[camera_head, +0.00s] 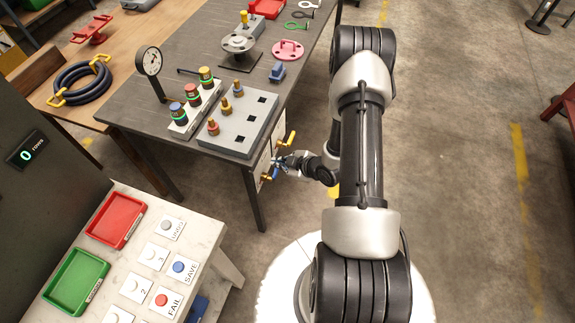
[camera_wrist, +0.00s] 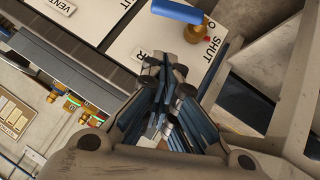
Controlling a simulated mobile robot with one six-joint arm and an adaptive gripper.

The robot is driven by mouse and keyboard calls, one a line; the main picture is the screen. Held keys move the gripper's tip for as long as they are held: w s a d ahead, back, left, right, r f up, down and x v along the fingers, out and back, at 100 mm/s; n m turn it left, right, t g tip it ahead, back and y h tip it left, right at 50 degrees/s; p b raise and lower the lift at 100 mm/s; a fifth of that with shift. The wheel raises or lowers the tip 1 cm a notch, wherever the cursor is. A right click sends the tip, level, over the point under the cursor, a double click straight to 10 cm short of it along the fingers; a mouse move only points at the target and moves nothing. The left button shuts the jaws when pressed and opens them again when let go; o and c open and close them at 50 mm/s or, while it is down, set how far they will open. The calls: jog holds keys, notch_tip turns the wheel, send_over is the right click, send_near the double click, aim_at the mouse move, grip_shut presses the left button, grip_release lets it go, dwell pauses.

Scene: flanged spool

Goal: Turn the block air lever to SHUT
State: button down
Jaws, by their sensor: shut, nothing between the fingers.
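My gripper (camera_head: 290,163) is at the label panel on the right side of the dark table, between two yellow valve parts (camera_head: 291,139). In the wrist view my gripper (camera_wrist: 163,88) is shut, with nothing held. A blue lever handle (camera_wrist: 178,12) on a brass valve stem (camera_wrist: 196,32) shows at the top, beyond the fingers, beside a white plate marked SHUT (camera_wrist: 150,35). The lever lies close to lengthwise across the top of the picture. I cannot read its name; part of the plate is hidden by my fingers. Contact is not visible.
The dark table (camera_head: 180,60) holds a grey block with brass fittings (camera_head: 238,125), coloured knobs (camera_head: 192,95) and a gauge (camera_head: 149,62). A pale console (camera_head: 215,225) with buttons and red and green trays stands front left.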

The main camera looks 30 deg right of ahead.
aim_at(277, 171)
jog(key=x, duration=0.4)
jog(key=shift+b, duration=0.35)
jog(key=shift+w+d+f+b, duration=0.1)
jog(key=shift+d+f+b, duration=0.15)
jog(key=shift+f, duration=0.35)
jog(key=shift+d+f+b, duration=0.1)
jog(key=shift+d+f, duration=0.15)
jog(key=shift+f, duration=0.35)
jog(key=shift+w+d+f, duration=0.15)
jog(key=shift+d+f, duration=0.05)
jog(key=shift+f, duration=0.3)
jog(key=w+d+f+b, duration=0.1)
jog(key=d+b, duration=0.1)
jog(key=b, duration=0.1)
jog(key=shift+w+f, duration=0.3)
jog(key=shift+f, duration=0.1)
jog(key=shift+r, duration=0.1)
